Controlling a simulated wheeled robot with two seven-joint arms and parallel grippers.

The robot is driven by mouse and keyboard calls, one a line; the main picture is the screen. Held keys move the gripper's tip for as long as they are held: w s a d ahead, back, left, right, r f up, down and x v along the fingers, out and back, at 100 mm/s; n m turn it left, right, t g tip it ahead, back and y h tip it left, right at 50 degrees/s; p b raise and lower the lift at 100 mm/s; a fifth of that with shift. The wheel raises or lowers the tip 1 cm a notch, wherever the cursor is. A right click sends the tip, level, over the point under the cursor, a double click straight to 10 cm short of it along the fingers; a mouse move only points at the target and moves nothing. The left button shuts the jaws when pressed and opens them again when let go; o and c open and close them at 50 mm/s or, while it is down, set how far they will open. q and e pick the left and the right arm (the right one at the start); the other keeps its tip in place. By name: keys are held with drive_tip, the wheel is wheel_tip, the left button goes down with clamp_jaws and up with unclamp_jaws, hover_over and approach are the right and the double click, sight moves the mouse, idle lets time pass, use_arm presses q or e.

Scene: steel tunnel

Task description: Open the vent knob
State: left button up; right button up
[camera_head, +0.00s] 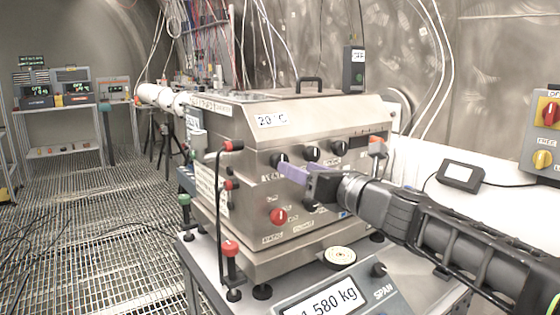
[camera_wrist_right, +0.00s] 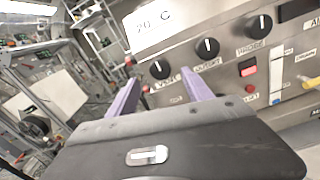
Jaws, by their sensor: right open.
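The vent knob (camera_head: 277,159) is the leftmost of the black knobs in the upper row on the steel box's front. In the right wrist view the vent knob (camera_wrist_right: 159,69) is black with a white pointer line, above a label that seems to read VENT. My right gripper (camera_head: 293,172) has purple fingers and reaches in from the right, just in front of and slightly below the knob. In the wrist view the right gripper (camera_wrist_right: 161,88) is open, its fingers apart with the knob visible beyond and between them. Contact cannot be told. My left gripper is not in view.
Two more black knobs (camera_head: 312,153) (camera_head: 340,147) sit to the right in the same row. A red knob (camera_head: 278,216) is lower on the steel box (camera_head: 310,130). A scale display (camera_head: 320,302) stands in front. Red-topped posts (camera_head: 230,249) rise at the left corner.

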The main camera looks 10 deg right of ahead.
drive_tip(key=x, duration=0.7)
drive_tip(key=shift+w, duration=0.35)
clamp_jaws()
idle(0.3)
